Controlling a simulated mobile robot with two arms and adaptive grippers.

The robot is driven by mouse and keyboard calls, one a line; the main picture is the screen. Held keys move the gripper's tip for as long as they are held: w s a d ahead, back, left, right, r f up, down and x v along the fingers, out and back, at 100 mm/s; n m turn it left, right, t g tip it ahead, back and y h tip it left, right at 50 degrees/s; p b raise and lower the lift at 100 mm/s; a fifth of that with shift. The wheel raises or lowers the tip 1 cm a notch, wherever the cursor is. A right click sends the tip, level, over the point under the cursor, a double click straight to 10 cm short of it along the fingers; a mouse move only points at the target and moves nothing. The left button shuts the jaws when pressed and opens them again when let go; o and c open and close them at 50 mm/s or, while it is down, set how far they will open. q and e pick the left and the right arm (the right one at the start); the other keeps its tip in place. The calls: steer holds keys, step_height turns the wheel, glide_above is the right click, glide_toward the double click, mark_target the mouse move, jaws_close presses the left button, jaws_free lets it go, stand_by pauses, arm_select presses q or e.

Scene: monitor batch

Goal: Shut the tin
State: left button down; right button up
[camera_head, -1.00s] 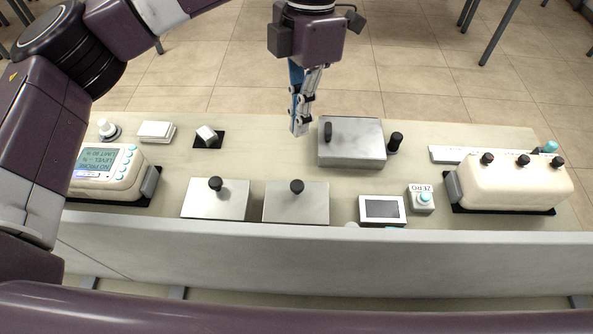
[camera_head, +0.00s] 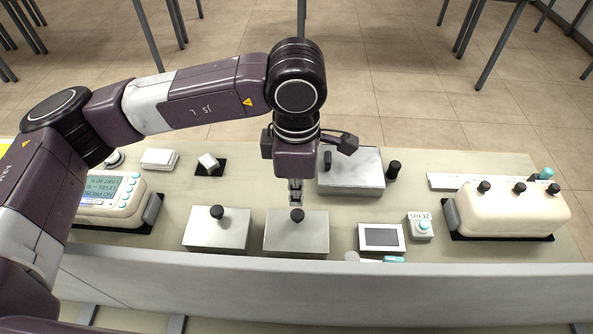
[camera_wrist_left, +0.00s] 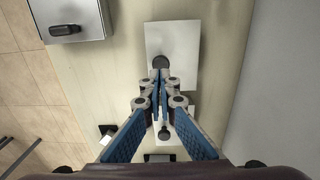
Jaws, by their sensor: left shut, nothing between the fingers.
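Three grey metal boxes or plates stand on the bench; I cannot tell for sure which is the tin. My right gripper is out of view.
A black knob (camera_head: 393,170) stands right of the large box. A cream unit (camera_head: 510,211) stands far right, a display device (camera_head: 112,199) far left.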

mark_target(297, 212)
arm_select(q)
step_height(297, 212, down, 4)
steer(key=shift+w+f+p, duration=0.1)
steer(key=shift+p, duration=0.35)
steer(key=shift+f, duration=0.1)
steer(key=shift+f+b, duration=0.4)
steer(key=shift+b, duration=0.55)
steer(key=shift+r, duration=0.2)
